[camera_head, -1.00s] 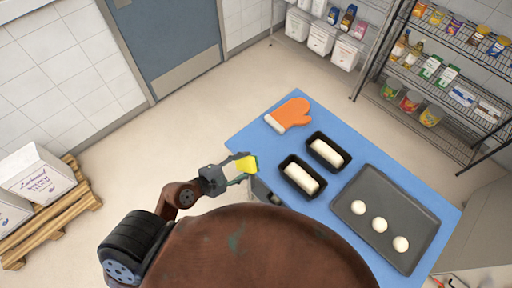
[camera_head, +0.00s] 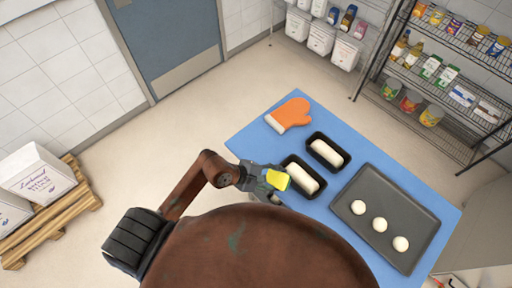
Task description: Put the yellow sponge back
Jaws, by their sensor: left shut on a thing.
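The yellow sponge (camera_head: 278,180) is held in my left gripper (camera_head: 271,182), at the left side of the blue table (camera_head: 247,143). The gripper is shut on the sponge, close to the left end of the nearer loaf tin (camera_head: 314,192). I cannot tell how high above the table the sponge is. My right gripper is not clearly in view; only a small bit of something shows at the bottom right edge.
A second loaf tin (camera_head: 343,165) with dough and an orange oven mitt (camera_head: 289,115) lie on the table. A dark baking tray (camera_head: 413,214) holds 3 dough balls. Wire shelves (camera_head: 455,85) stand at the back right.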

